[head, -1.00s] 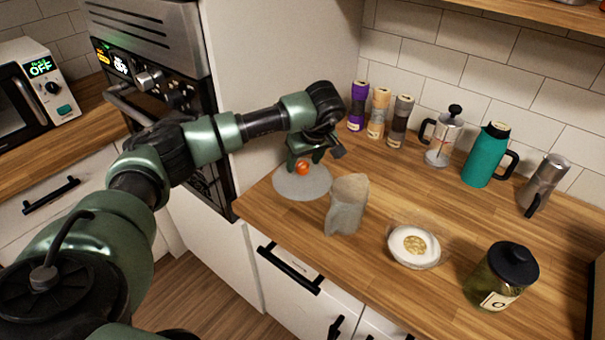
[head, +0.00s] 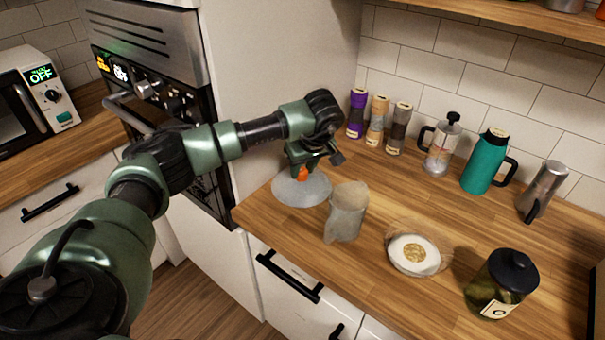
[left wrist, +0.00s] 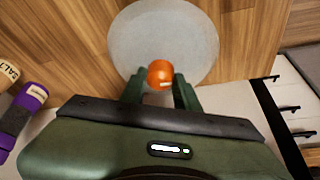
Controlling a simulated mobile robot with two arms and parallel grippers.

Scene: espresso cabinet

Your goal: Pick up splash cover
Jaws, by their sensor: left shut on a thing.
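The splash cover (head: 309,190) is a pale translucent round disc with an orange knob (head: 302,173) at its centre. It is at the left end of the wooden counter in the head view. In the left wrist view the disc (left wrist: 163,28) fills the top middle, and the orange knob (left wrist: 160,72) stands between the green fingers. My left gripper (head: 303,168) is over the cover, shut on its knob; the wrist view also shows the gripper (left wrist: 159,84). I cannot tell whether the cover's rim touches the counter. My right gripper is not in view.
A greyish bag (head: 346,212) stands close to the cover's right. Further right are a glass bowl (head: 390,262) with white and golden contents and a dark-lidded jar (head: 500,285). Spice grinders (head: 379,118), a French press (head: 440,145), a teal jug (head: 482,163) and a moka pot (head: 541,190) line the back.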

